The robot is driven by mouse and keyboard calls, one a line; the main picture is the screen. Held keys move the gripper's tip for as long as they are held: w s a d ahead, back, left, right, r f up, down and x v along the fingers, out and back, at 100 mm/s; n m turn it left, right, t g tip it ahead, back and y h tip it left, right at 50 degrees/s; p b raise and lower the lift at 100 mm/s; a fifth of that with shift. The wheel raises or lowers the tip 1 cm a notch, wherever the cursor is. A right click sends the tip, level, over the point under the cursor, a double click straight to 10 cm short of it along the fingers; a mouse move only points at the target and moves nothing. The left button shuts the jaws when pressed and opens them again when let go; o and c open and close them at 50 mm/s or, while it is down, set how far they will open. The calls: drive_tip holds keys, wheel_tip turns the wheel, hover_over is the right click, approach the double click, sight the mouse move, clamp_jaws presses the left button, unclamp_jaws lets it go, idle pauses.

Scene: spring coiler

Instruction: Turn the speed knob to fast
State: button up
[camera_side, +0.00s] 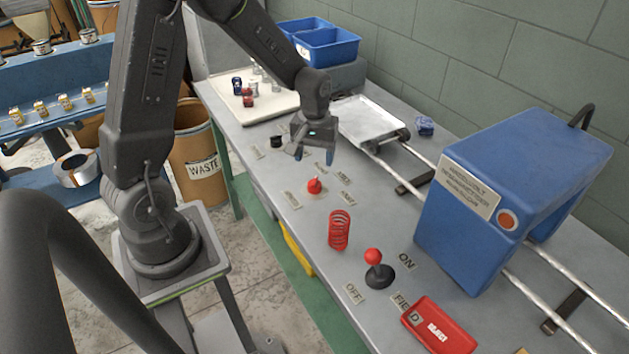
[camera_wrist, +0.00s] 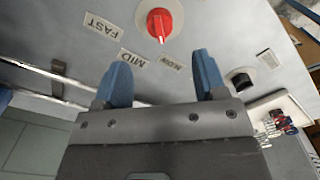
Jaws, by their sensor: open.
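The red speed knob (camera_side: 314,186) sits on the grey bench. In the wrist view the knob (camera_wrist: 160,22) is on a pale round plate, its white mark pointing down the picture, nearer SLOW than MID. The labels FAST (camera_wrist: 101,24), MID (camera_wrist: 132,58) and SLOW (camera_wrist: 172,62) are spread around it. My gripper (camera_side: 313,155) is open and empty, above the bench and behind the knob in the side view. In the wrist view its blue fingers (camera_wrist: 160,80) are apart, with the knob beyond their tips, not between them.
A black knob (camera_wrist: 241,80) is beside one finger in the wrist view. A red spring (camera_side: 339,230), a red-balled lever (camera_side: 374,257) and a red box (camera_side: 440,326) stand nearer the camera. A blue machine (camera_side: 480,220) spans metal rails at right. A metal tray (camera_side: 370,122) lies behind.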

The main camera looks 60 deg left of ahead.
sight(314, 180)
wheel_tip(314, 180, down, 9)
drive_tip(key=shift+r, duration=0.2)
drive_tip(key=shift+c, duration=0.5)
drive_tip(key=c, duration=0.8)
